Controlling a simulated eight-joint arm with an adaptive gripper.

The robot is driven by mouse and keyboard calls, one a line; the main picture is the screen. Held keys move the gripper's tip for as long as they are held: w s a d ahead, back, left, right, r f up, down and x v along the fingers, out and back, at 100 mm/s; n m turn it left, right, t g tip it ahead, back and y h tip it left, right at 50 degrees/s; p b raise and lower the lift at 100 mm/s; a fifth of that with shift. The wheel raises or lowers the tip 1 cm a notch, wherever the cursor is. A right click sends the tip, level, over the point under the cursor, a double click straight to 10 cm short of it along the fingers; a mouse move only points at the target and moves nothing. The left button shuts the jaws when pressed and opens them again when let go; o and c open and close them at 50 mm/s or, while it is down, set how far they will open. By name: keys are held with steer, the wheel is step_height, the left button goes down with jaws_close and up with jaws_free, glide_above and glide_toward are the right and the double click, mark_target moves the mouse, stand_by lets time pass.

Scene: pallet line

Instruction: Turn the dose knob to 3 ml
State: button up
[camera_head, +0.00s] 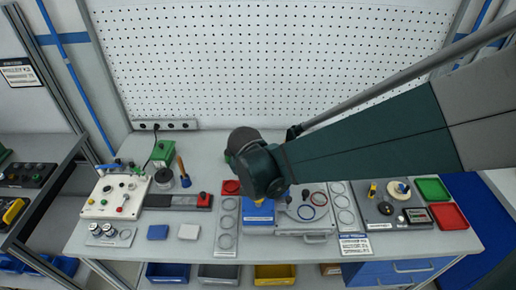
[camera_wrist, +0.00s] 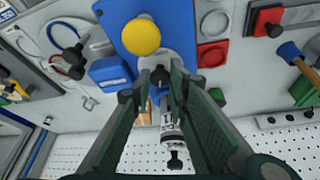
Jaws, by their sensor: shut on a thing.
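In the wrist view, a blue device (camera_wrist: 172,28) carries a round yellow knob (camera_wrist: 142,37) and a light grey round part. My gripper (camera_wrist: 160,78) has its two fingertips on either side of a small black knob (camera_wrist: 160,74), which I take to be the dose knob, and is shut on it. Any scale or ml mark around it is too small or hidden to read. A clear cylinder with dark markings (camera_wrist: 172,128) shows between my fingers. In the head view, my arm covers the knob; only part of the blue device (camera_head: 259,214) shows.
In the head view, a grey case with blue and red rings (camera_head: 304,226) stands right of the device and a strip with round recesses (camera_head: 227,240) left of it. A panel with buttons (camera_head: 116,195) is at the left. Red (camera_head: 449,217) and green (camera_head: 433,189) trays sit at the right.

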steer(key=shift+m, duration=0.5)
steer(key=shift+h, duration=0.3)
steer(key=o, duration=0.9)
steer(key=shift+v, duration=5.95)
steer(key=shift+w, duration=0.1)
